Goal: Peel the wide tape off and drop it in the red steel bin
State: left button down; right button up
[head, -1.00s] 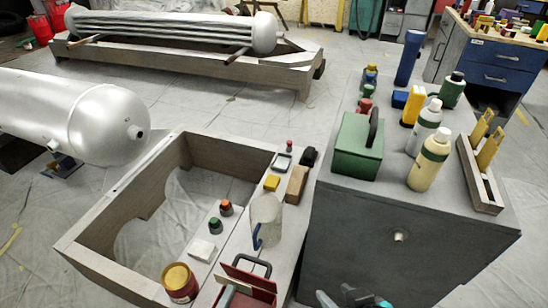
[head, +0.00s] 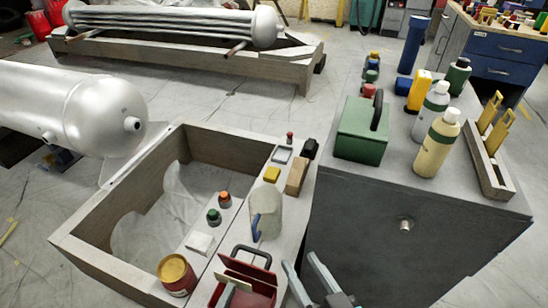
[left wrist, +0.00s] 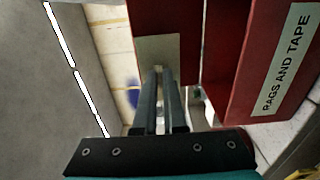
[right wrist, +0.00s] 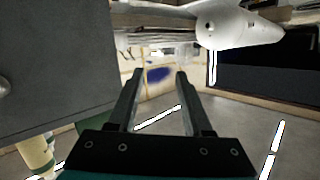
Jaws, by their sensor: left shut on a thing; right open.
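The red steel bin (head: 262,279), with a dark handle, is at the bottom of the head view. In the left wrist view, the red bin (left wrist: 222,60) carries a "RAGS AND TAPE" label. My left gripper (left wrist: 159,72) is shut on a wide beige tape (left wrist: 157,48), which lies in front of a red panel; I cannot tell whether it still sticks there.
A grey cabinet (head: 400,245) bears a green box (head: 362,140) and several bottles. A silver tank (head: 75,110) is at the left.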

pick_arm(q)
jog(key=shift+f+b, duration=0.45)
jog(key=shift+f, duration=0.15)
pick_arm(e)
jog(key=shift+s+a+r+m+t+y, duration=0.35)
jog(key=shift+s+r+t, duration=0.2)
jog(key=shift+t, duration=0.45)
jog(key=shift+r, duration=0.1)
pick_arm(q)
jog(key=c, duration=0.9)
grip_release()
jog(key=shift+p+v, duration=0.85)
jog(key=shift+v, duration=6.8)
pick_arm(e)
jog(key=shift+w+d+f+n+g+h, duration=0.3)
jog(key=shift+w+d+f+g, duration=0.15)
jog(key=shift+g, duration=0.3)
jog(key=shift+w+d+f+n+g+h, duration=0.25)
jog(key=shift+f+g, duration=0.25)
jog(key=shift+g, duration=0.25)
